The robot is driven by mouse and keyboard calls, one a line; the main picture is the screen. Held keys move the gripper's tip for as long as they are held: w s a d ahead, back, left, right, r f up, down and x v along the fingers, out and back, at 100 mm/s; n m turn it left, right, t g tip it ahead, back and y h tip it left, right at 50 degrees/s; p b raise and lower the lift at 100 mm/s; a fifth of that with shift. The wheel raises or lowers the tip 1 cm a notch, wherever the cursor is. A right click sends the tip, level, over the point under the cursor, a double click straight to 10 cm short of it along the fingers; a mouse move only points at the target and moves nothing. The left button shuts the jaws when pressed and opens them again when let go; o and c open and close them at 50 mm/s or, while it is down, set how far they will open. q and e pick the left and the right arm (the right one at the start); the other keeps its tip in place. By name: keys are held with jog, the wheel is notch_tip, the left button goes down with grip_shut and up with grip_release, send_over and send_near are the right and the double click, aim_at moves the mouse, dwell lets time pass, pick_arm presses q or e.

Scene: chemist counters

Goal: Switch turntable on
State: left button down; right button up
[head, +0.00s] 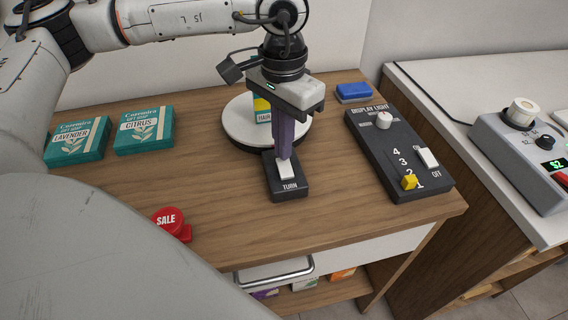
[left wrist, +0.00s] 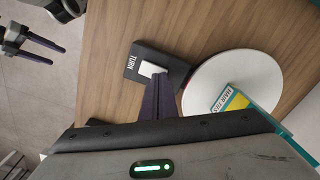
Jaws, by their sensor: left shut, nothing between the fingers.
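The dark switch box marked TURN (head: 288,187) lies on the wooden counter with a white rocker (head: 288,172) on top. The white round turntable (head: 240,124) stands behind it, carrying a teal and yellow box (head: 262,112). My left gripper (head: 284,157) is shut and empty, pointing down with its tips at the rocker's far end. The left wrist view shows the tips beside the white rocker (left wrist: 151,69); I cannot tell whether they touch it. My right gripper (left wrist: 32,43) shows at the upper left of the left wrist view, fingers apart, away from the counter.
A DISPLAY LIGHT panel (head: 388,150) with a knob, yellow slider and white switch lies to the right. A blue block (head: 353,91) sits behind it. Teal LAVENDER (head: 78,141) and CITRUS (head: 144,130) boxes stand left. A red SALE piece (head: 171,222) is near the front.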

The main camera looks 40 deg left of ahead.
dwell(0.3)
pick_arm(q)
jog(key=shift+f+b, duration=0.35)
jog(key=shift+f, duration=0.05)
dwell(0.4)
jog(key=shift+f+b, duration=0.4)
jog(key=shift+f, duration=0.05)
jog(key=shift+r, duration=0.15)
jog(key=shift+r+p, duration=1.4)
jog(key=shift+r, duration=0.65)
jog(key=shift+r+p, duration=0.8)
jog(key=shift+r, duration=0.55)
